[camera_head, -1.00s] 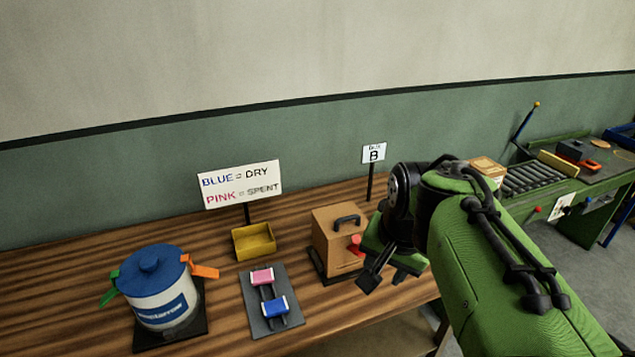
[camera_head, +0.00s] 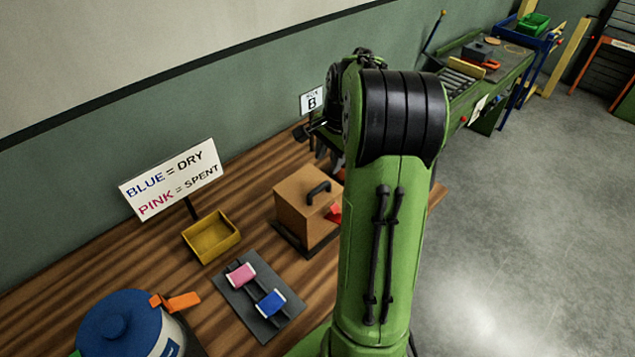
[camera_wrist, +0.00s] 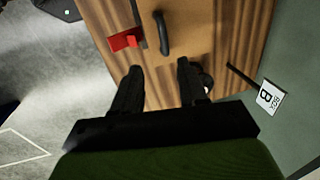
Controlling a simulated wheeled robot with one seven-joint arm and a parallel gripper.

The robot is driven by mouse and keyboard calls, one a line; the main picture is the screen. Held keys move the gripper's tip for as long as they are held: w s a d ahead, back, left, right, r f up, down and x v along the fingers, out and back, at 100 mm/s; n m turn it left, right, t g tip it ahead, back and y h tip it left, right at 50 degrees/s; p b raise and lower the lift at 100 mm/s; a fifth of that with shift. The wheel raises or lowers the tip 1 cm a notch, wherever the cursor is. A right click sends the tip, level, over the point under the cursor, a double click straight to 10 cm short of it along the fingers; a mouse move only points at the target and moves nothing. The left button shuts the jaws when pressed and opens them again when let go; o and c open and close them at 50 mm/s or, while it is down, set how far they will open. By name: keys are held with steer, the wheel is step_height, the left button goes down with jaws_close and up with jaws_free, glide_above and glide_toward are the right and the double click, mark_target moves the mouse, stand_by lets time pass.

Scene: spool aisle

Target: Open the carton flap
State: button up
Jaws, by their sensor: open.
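A brown box (camera_head: 300,205) with a black handle (camera_head: 319,192) on top and a red part (camera_head: 334,214) on its right side stands on the wooden bench, partly hidden by my arm. In the wrist view the brown box (camera_wrist: 190,25) is at the top, with its handle (camera_wrist: 162,33) and red part (camera_wrist: 124,40). My gripper (camera_wrist: 159,67) is open and empty, its fingers pointing towards the box, apart from it as far as I can tell. In the head view my arm hides most of the gripper. I cannot make out a separate carton flap.
A "B" sign (camera_head: 312,101) stands behind the box. Left of it are a yellow tray (camera_head: 211,237), a grey plate with a pink spool (camera_head: 241,275) and a blue spool (camera_head: 271,304), and a blue-lidded pot (camera_head: 122,325). Open floor (camera_head: 510,230) lies right.

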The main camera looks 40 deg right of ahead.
mark_target(319, 188)
steer(key=x, duration=1.2)
steer(key=shift+w+a+r+b, duration=0.1)
steer(key=shift+w+b, duration=0.2)
steer(key=shift+s, duration=0.1)
jaws_close()
steer(key=shift+r, duration=0.1)
